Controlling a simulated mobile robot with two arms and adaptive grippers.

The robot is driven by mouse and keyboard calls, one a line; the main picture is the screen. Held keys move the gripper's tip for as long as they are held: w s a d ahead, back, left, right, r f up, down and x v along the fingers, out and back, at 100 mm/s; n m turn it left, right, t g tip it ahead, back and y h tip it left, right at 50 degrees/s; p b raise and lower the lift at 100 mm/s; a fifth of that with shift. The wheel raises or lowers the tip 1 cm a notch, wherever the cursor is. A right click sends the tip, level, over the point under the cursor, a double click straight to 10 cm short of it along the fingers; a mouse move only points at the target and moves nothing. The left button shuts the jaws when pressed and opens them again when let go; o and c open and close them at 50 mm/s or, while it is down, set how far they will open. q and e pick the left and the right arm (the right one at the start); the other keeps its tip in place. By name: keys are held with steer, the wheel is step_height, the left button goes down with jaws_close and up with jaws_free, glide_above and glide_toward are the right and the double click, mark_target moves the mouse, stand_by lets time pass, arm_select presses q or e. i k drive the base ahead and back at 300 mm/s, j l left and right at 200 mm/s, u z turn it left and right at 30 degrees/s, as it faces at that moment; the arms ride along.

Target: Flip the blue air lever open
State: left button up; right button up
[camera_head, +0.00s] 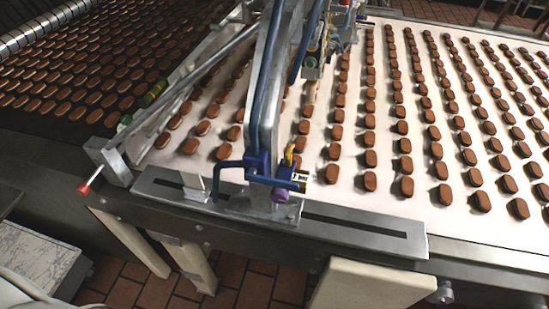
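The blue air lever (228,165) is at the front of the metal machine column, near the middle of the head view. It juts out to the left from a blue fitting, and a blue hose runs down to this fitting from above. A thin blue bar below it runs right toward a small gauge-like part (299,181) and a purple knob (280,195). I cannot tell from this view whether the lever is open or shut. Neither of my grippers is in view, and nothing touches the lever.
A white conveyor (420,207) carries rows of brown biscuits behind the column. A dark conveyor (60,105) with more biscuits is at left. A slotted metal plate (365,232) lies along the front edge. A red-tipped rod (84,189) sticks out at left. Brick-tiled floor (235,285) shows below.

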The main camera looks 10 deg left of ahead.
mark_target(252, 176)
steer(key=k+j, duration=0.25)
steer(key=j, duration=0.15)
steer(key=k+j, duration=0.2)
steer(key=j, duration=0.25)
steer(key=k+j, duration=0.25)
steer(key=j, duration=0.15)
steer(key=z, duration=0.05)
